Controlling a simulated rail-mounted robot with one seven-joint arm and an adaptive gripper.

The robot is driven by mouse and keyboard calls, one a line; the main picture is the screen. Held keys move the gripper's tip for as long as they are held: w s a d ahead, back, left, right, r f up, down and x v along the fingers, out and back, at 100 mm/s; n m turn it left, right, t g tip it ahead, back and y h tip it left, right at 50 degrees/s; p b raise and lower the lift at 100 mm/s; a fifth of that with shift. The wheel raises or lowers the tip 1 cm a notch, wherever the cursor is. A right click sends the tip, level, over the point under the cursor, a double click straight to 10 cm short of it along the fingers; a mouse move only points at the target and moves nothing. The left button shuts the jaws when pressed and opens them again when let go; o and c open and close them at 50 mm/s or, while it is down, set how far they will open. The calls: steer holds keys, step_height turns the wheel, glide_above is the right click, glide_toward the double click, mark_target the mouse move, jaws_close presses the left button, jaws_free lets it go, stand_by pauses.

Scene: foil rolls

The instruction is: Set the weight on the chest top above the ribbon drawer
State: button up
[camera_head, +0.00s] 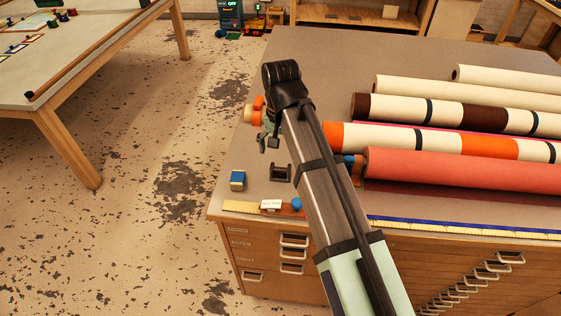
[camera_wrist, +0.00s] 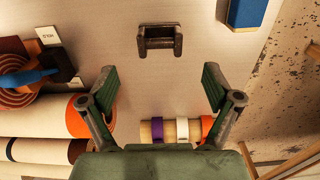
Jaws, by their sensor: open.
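A dark metal piece with raised ends and a bar, which looks like the weight (camera_head: 280,172), lies on the chest top (camera_head: 330,55) near its left front corner. In the wrist view the weight (camera_wrist: 160,40) sits beyond the fingertips, roughly centred between them. My gripper (camera_head: 265,142) is over the chest's left side, partly behind my arm. In the wrist view my gripper (camera_wrist: 160,84) is open, with nothing between its fingers. Labelled drawers (camera_head: 268,255) show on the chest front; the labels are too small to read, so I cannot tell which is the ribbon drawer.
A blue block (camera_head: 238,180) lies left of the weight. Large rolls (camera_head: 460,170) fill the right side. Small coloured rolls (camera_wrist: 175,130) lie under my gripper. The chest's left edge is close.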

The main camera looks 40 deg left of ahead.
steer(key=shift+r+b, duration=0.3)
steer(key=shift+r, duration=2.05)
